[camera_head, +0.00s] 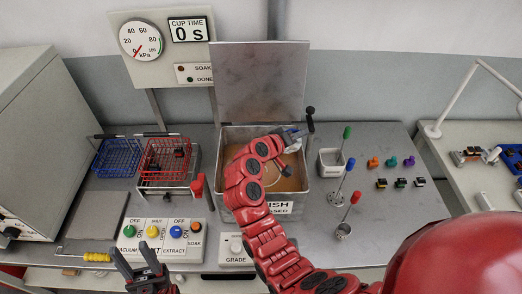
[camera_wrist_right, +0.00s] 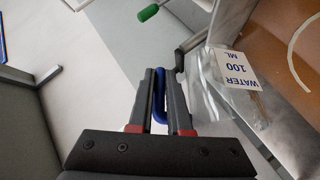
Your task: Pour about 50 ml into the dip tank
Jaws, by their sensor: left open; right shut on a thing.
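The dip tank (camera_head: 226,132) is a square metal tank with its lid raised at the back and orange-brown liquid inside. A partly hidden label (camera_head: 277,207) is on its front. My right gripper (camera_head: 299,131) is over the tank's back right part, shut on a blue handle (camera_wrist_right: 160,95). A clear container labelled "WATER 100 ML" (camera_wrist_right: 238,68) is beside the fingers in the right wrist view, over or near the brown liquid. Its link to the handle and its liquid level are unclear. My left gripper (camera_head: 143,270) is open and empty at the front left, before the button panel.
A blue basket (camera_head: 117,158) and a red basket (camera_head: 165,155) stand left of the tank. The button panel (camera_head: 160,240) is in front of them. A white square cup (camera_head: 331,162) and tools with green, blue and red handles stand right. Several small coloured connectors lie further right.

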